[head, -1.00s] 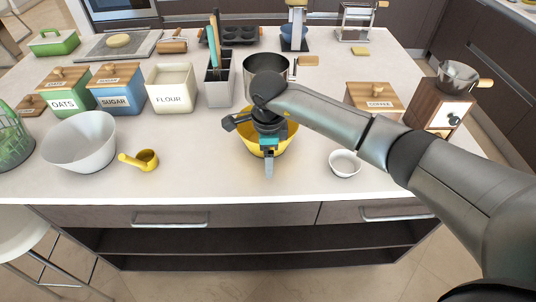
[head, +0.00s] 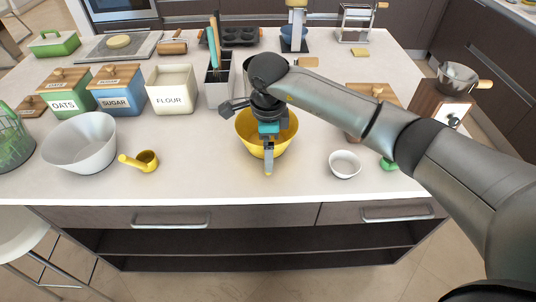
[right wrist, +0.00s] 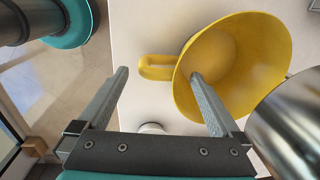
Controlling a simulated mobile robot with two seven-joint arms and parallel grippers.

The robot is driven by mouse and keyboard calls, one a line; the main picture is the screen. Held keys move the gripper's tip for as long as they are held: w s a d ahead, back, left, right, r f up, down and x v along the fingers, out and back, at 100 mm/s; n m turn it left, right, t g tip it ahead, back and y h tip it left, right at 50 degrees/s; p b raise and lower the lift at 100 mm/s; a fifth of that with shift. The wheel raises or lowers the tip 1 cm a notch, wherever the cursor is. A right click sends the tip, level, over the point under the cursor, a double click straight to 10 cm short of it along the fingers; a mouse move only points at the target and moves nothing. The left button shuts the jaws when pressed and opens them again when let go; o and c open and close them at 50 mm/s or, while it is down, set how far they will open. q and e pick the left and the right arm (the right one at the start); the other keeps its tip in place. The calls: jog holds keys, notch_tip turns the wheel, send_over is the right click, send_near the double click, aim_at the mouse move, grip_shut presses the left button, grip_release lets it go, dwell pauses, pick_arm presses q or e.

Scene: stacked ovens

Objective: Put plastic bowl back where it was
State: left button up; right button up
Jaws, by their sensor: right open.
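A yellow bowl (head: 284,142) stands on the pale counter near its front edge, partly hidden by my right arm. In the right wrist view the bowl (right wrist: 255,60) shows its open inside and a loop handle on its left side. My right gripper (head: 268,155) is open above the bowl's front rim. In the right wrist view the gripper (right wrist: 160,73) has one fingertip over the bowl's inside and the other outside the rim, near the handle. I cannot tell whether the fingers touch the bowl. My left gripper is not in view.
A metal pot (right wrist: 290,120) stands close behind the bowl, mostly hidden by my arm in the head view. A small white bowl (head: 345,164) is to the right. A yellow scoop (head: 140,160) and large white bowl (head: 80,143) are left. Bare counter lies between scoop and yellow bowl.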

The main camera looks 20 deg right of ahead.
jog(key=r, duration=0.8)
jog(key=shift+s+a, duration=0.1)
jog(key=shift+s, duration=0.3)
